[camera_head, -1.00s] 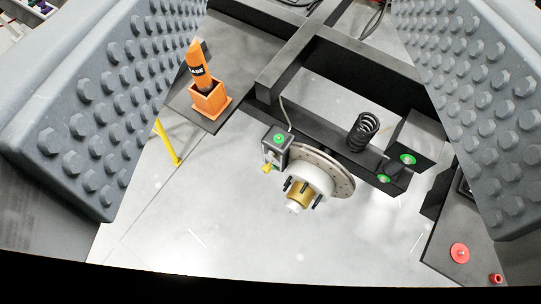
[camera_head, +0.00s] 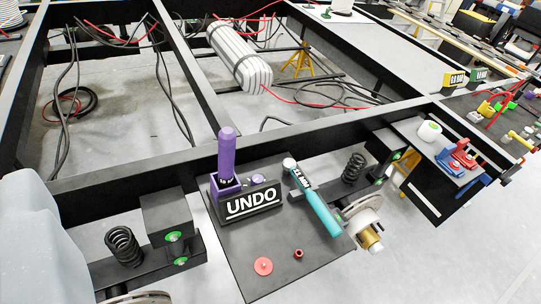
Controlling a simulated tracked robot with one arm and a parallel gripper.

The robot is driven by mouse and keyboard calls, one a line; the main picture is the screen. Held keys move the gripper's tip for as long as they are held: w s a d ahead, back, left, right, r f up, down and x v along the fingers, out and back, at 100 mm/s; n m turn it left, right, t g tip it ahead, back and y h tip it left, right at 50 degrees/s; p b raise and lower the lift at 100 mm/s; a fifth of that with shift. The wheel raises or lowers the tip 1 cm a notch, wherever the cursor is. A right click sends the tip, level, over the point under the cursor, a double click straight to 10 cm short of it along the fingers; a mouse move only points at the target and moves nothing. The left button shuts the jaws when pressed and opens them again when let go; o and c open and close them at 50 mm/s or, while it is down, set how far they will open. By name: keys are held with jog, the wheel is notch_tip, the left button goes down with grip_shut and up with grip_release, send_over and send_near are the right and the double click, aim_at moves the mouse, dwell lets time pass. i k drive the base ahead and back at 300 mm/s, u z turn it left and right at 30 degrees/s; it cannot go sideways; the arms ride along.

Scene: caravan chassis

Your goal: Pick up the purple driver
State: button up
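The purple driver (camera_head: 226,152) stands upright in a purple holder (camera_head: 232,186) on a dark plate (camera_head: 260,248), left of the picture's middle. A black block lettered "UNDO" (camera_head: 253,202) is in front of it. A smooth grey shape (camera_head: 30,245), seemingly part of my gripper, fills the lower left corner, well to the left of the driver and apart from it. No second finger shows, so its opening is hidden.
A teal-handled hammer-like tool (camera_head: 318,205) lies right of the driver. Black chassis beams (camera_head: 120,175) run behind. Space above the driver is clear.

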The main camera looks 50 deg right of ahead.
aim_at(228, 136)
jog(key=z, duration=0.8)
jog(key=k, duration=0.5)
jog(key=u, duration=0.65)
jog(key=i, duration=1.25)
jog(key=z, duration=0.35)
